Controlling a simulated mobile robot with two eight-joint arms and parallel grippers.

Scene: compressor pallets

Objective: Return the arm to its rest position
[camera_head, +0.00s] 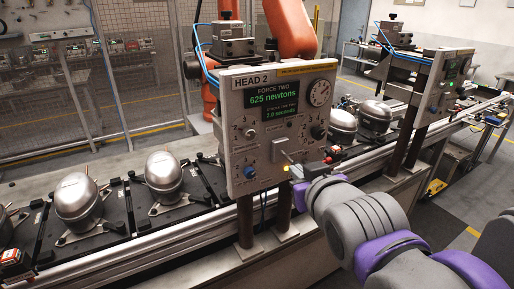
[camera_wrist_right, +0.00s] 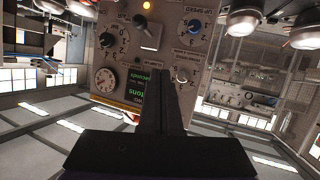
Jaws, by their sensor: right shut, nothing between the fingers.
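My right arm comes in from the lower right in the head view, grey with purple bands. Its gripper (camera_head: 298,171) is in front of the lower right part of the HEAD 2 control panel (camera_head: 240,165), near a toggle switch (camera_head: 281,148) and a lit yellow lamp (camera_head: 285,168). In the right wrist view the dark fingers (camera_wrist_right: 163,82) are together, with nothing between them. The panel, upside down there, lies beyond them; its switch (camera_wrist_right: 149,35) is clear of the fingertips. I cannot tell the exact gap to the panel. My left gripper is not in view.
The panel's green display (camera_head: 272,98) reads 625 newtons. Silver compressors (camera_head: 76,198) sit on dark pallets along the conveyor on both sides of the panel. A second panel (camera_head: 445,88) stands farther right. An orange robot arm (camera_head: 292,25) is behind. Open floor lies at the right.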

